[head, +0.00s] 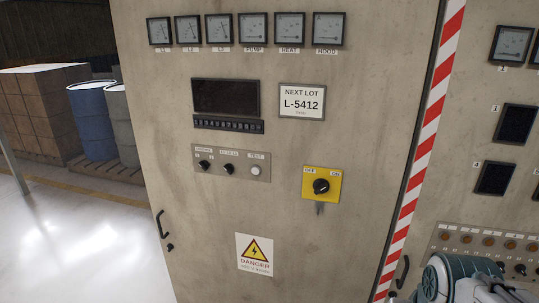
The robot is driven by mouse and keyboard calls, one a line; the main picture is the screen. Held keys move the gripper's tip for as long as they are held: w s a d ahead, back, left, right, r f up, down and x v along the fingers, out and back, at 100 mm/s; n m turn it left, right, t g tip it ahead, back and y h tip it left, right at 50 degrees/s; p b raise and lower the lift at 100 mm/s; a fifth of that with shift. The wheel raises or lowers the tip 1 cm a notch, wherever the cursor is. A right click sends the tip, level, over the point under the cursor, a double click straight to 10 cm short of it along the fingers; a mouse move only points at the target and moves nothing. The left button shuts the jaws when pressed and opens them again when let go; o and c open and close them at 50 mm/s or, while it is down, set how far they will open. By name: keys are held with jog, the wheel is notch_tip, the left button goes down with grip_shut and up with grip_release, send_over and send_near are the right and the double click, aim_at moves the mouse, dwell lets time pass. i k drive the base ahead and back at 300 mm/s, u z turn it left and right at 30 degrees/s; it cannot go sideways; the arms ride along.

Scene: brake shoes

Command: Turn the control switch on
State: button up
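The control switch (204,165) is a small black knob at the left of a grey switch strip on the cabinet door. A tiny label above it seems to read CONTROL; its position marks are too small to read. A second black knob (229,169) sits beside it, and a pale round TEST button (256,171) is at the strip's right end. A larger black rotary switch (321,186) on a yellow plate marked OFF and ON is further right. Part of my arm shows at the bottom right, far from the control switch. My gripper's fingers are not seen.
The cabinet door (285,222) has a row of meters on top, a dark display (226,97) and a NEXT LOT L-5412 sign (302,101). A black door handle (161,224) sticks out at left. A striped edge (425,145) divides the cabinets. Barrels (92,120) stand left; the floor before them is clear.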

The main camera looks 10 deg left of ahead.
aim_at(204, 164)
jog(key=u, duration=1.95)
jog(key=i, duration=0.7)
jog(key=u, duration=0.25)
